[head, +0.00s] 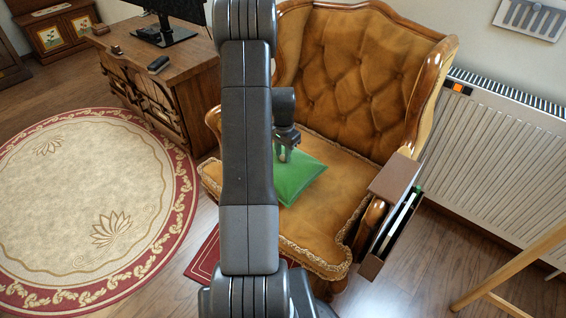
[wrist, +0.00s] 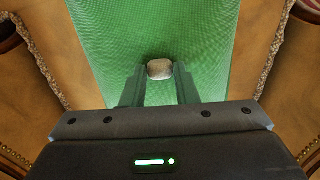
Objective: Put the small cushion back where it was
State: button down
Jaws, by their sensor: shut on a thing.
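The small green cushion (head: 308,172) is at the seat of the tan tufted armchair (head: 352,75). Part of it is hidden behind my arm in the head view. In the wrist view the cushion (wrist: 155,28) fills the middle, with the chair seat (wrist: 75,70) on both sides. My gripper (head: 285,152) is over the cushion, pointing down. In the wrist view its two fingers (wrist: 160,75) are shut on a pale knob or tab on the cushion. I cannot tell whether the cushion rests on the seat or hangs just above it.
A brown holder (head: 390,215) with flat items hangs on the chair's right armrest. A white radiator (head: 500,140) stands to the right. A wooden leg or frame (head: 510,270) is at lower right. A desk (head: 165,70) and round rug (head: 90,200) lie left.

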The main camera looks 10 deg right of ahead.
aim_at(283, 156)
jog(key=shift+f+b, duration=0.3)
jog(key=shift+f, duration=1.6)
jog(key=c, duration=1.1)
grip_release()
notch_tip(283, 156, up, 12)
jog(key=shift+r+p, duration=0.2)
jog(key=shift+p, duration=0.85)
jog(key=shift+f, duration=0.15)
jog(key=shift+f+b, duration=0.7)
jog(key=shift+f, duration=3.4)
